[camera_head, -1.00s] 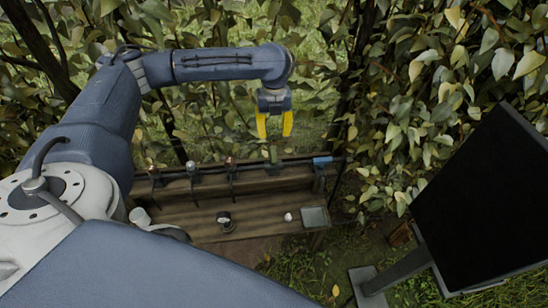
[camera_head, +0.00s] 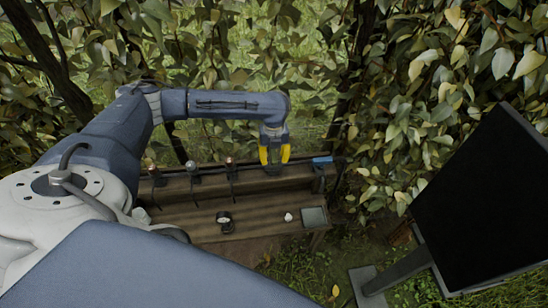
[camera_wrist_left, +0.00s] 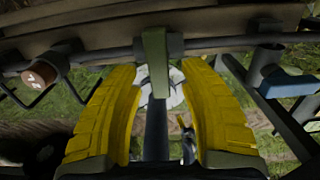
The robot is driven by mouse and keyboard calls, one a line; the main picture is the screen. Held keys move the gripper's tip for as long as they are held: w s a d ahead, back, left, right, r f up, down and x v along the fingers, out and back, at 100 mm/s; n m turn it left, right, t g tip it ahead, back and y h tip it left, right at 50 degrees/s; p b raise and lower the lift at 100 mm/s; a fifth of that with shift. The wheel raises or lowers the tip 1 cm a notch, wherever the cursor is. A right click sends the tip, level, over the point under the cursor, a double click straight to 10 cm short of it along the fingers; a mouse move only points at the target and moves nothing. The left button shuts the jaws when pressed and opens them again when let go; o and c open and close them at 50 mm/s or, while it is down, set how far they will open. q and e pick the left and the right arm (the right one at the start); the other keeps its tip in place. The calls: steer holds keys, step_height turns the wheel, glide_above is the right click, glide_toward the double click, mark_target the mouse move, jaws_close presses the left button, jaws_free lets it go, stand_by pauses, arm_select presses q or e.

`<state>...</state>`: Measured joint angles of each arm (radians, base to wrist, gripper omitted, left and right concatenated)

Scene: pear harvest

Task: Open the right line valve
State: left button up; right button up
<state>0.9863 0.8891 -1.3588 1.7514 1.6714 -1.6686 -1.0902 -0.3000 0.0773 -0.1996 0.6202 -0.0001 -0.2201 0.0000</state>
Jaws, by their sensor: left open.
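A dark pipe (camera_wrist_left: 215,43) runs along the back of the wooden bench. A green lever valve (camera_wrist_left: 154,62) sits on it and shows upright in the left wrist view. My left gripper (camera_head: 275,158), with yellow fingers, is open and points down over this valve in the head view. In the left wrist view the green lever lies between the two fingertips, with no clear contact on either side. A blue-handled fitting (camera_head: 322,160) is on the pipe to the right; its blue handle also shows in the left wrist view (camera_wrist_left: 290,85). My right gripper is out of view.
The wooden bench (camera_head: 190,215) carries a small black-and-white gauge-like item (camera_head: 224,221), a white round object (camera_head: 288,217) and a grey square plate (camera_head: 314,216). Several fittings stand along the pipe to the left. A dark screen (camera_head: 485,205) stands at right. Leafy branches surround the bench.

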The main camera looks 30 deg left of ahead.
arm_select(q)
steer(key=shift+f, duration=0.1)
steer(key=shift+c, duration=0.5)
jaws_close()
steer(key=shift+n, duration=0.4)
steer(key=n, duration=0.3)
steer(key=shift+w+d+n, duration=0.2)
steer(key=shift+n, duration=0.2)
steer(key=n, duration=0.4)
steer(key=shift+w+d+n, duration=0.1)
steer(key=shift+w+n, duration=0.2)
steer(key=n, duration=0.4)
steer(key=shift+w, duration=0.3)
steer(key=n, duration=0.4)
steer(key=shift+w+n, duration=0.25)
steer(key=shift+n, duration=0.05)
steer(key=shift+a, duration=0.2)
